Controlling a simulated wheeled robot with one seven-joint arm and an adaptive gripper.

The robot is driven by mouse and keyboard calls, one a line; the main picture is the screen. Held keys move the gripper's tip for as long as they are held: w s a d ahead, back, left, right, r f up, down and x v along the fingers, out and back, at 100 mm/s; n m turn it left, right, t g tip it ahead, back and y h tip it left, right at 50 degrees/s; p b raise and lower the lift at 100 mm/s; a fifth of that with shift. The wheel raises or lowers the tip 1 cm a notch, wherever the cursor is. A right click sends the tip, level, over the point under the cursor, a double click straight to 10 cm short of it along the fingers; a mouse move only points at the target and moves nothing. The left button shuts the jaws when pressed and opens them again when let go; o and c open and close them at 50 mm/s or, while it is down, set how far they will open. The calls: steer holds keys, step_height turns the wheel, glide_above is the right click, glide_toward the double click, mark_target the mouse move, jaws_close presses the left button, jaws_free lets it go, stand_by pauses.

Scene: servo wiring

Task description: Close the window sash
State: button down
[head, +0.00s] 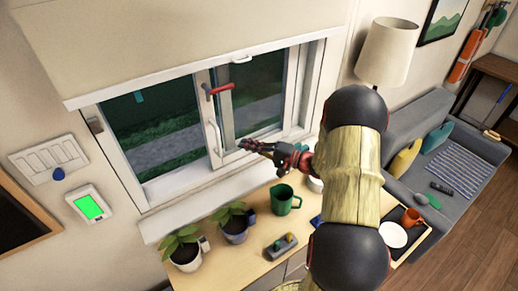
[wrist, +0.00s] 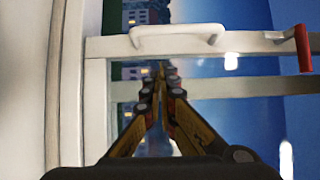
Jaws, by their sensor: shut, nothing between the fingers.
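The window (head: 150,192) has a white frame and is set in the wall at the left of the head view. A white sash stile (head: 204,120) stands near its middle, with a white pull handle (head: 216,140) and a red lever (head: 217,88) on it. The wrist view shows the white handle (wrist: 178,36) and the red lever (wrist: 302,48) on the stile, which runs across the picture. My gripper (head: 243,144) is shut and empty, just right of the handle in the head view. Its fingertips (wrist: 160,72) appear just below the handle in the wrist view; I cannot tell whether they touch anything.
A wooden counter (head: 236,262) under the window holds potted plants (head: 184,248), a green mug (head: 283,199) and a grey block (head: 281,247). A lamp (head: 387,50) and grey sofa (head: 413,115) stand to the right. A wall panel (head: 90,206) hangs left of the window.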

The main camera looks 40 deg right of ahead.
steer(key=a, duration=0.1)
steer(key=w+a, duration=0.1)
steer(key=a, duration=0.1)
steer(key=w+a, duration=0.1)
steer(key=shift+a, duration=0.25)
